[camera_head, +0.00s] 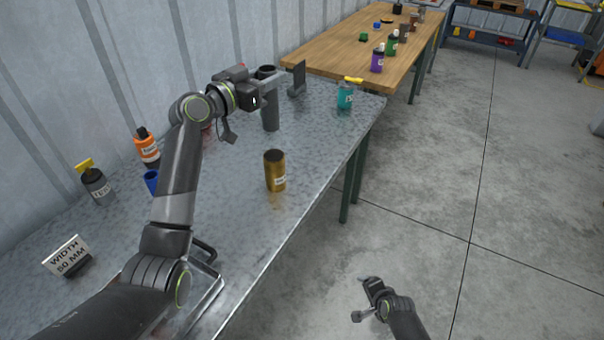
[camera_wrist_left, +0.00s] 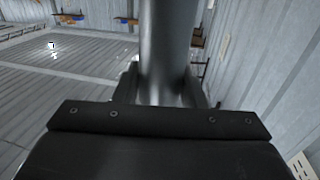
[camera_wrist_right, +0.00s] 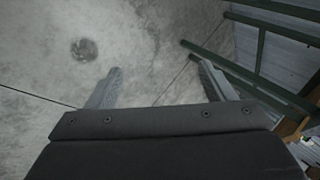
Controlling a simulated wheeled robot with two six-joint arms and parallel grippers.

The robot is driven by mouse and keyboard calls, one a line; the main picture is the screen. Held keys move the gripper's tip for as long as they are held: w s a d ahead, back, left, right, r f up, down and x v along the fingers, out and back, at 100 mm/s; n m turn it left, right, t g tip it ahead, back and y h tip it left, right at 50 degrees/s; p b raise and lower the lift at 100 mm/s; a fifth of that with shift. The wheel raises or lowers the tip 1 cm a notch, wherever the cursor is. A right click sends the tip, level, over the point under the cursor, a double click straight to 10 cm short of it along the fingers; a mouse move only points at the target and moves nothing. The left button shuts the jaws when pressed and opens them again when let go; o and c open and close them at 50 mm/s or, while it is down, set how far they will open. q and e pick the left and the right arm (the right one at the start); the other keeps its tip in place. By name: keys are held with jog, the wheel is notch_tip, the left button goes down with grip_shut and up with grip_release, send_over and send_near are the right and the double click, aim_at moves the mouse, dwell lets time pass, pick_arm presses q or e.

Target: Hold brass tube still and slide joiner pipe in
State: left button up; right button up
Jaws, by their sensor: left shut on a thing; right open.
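The brass tube (camera_head: 275,172) stands upright on the metal bench, near its front edge, with a white label and a dark open top. My left gripper (camera_head: 270,90) is shut on a dark grey pipe, likely the joiner pipe (camera_head: 270,117), and holds it upright behind the brass tube and apart from it. The grey pipe (camera_wrist_left: 166,45) also rises between the fingers in the left wrist view. My right gripper (camera_head: 373,288) is low over the floor, off the bench. In the right wrist view its fingers (camera_wrist_right: 160,68) are apart with nothing between them.
On the bench (camera_head: 235,240) are an orange container (camera_head: 147,149), a grey one (camera_head: 98,186), a blue ring-like part (camera_head: 151,182), a width sign (camera_head: 68,256), a dark upright bracket (camera_head: 298,78) and a teal container (camera_head: 345,96). A wooden table (camera_head: 330,50) stands beyond. The bench around the brass tube is clear.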

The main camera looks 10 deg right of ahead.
aim_at(272, 168)
jog(key=w+a+r+m+t+y, duration=0.1)
jog(key=w+a+r+m+t, duration=0.15)
jog(key=w+r, duration=0.55)
jog(key=w+a+r+m+t+y, duration=0.1)
jog(key=w+a+r+m+y, duration=0.2)
jog(key=r, duration=0.9)
jog(key=w+a+r+m+t, duration=0.1)
jog(key=w+a+r+m, duration=0.25)
jog(key=w+r, duration=0.45)
jog(key=s+a+r+m+g+y, duration=0.2)
jog(key=a+r+m+y, duration=0.25)
jog(key=a+r, duration=0.4)
jog(key=shift+h, duration=0.35)
jog(key=shift+s+f+x, duration=0.1)
jog(key=shift+f+x, duration=0.05)
jog(key=shift+x, duration=2)
jog(key=shift+s+f+x, duration=0.1)
jog(key=shift+f+x, duration=0.05)
jog(key=shift+x, duration=2)
jog(key=shift+s+f+x, duration=0.15)
jog(key=shift+f+x, duration=0.05)
jog(key=shift+x, duration=2)
jog(key=shift+c, duration=0.5)
jog(key=c, duration=1)
